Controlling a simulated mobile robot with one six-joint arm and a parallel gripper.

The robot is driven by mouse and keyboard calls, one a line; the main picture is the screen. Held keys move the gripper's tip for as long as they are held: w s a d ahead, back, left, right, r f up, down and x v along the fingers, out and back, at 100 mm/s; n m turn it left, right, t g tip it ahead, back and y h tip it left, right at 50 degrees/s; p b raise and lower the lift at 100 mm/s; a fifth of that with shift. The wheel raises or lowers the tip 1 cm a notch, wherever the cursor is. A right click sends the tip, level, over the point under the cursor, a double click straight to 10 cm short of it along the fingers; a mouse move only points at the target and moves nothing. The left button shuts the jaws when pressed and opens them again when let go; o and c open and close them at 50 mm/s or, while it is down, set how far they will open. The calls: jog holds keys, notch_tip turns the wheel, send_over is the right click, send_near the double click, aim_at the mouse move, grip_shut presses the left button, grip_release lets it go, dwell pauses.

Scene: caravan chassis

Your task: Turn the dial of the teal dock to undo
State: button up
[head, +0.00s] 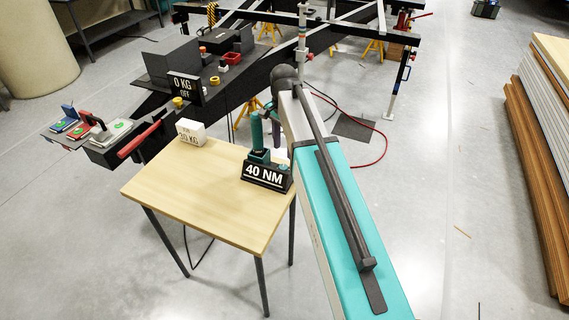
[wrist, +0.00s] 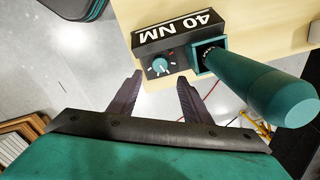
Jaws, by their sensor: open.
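The teal dock is a black block with a "40 NM" plate (head: 265,176), standing at the right end of the small wooden table. It also shows in the wrist view (wrist: 180,38). A teal-handled tool (wrist: 262,88) stands upright in its teal socket; it shows in the head view too (head: 257,130). The dial (wrist: 160,65) is a small round teal knob with a pale pointer line, on the block beside the socket. A small red mark lies near it. My gripper (wrist: 158,84) is open and empty, its two dark fingers pointing toward the dial, apart from it.
A white block labelled in KG (head: 191,132) stands on the wooden table (head: 190,185). A black "0 KG OFF" display (head: 184,86) stands on the dark chassis behind. A red cable (head: 385,150) lies on the floor. The table's front middle is clear.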

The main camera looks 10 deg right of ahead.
aim_at(284, 166)
jog(key=shift+f+p, duration=0.75)
jog(key=shift+f, duration=3.65)
jog(key=c, duration=1)
jog(key=shift+c, duration=0.2)
jog(key=shift+n, duration=0.3)
jog(key=n, duration=0.6)
jog(key=shift+w+a+n, duration=0.1)
jog(key=shift+n, duration=0.2)
jog(key=n, duration=0.6)
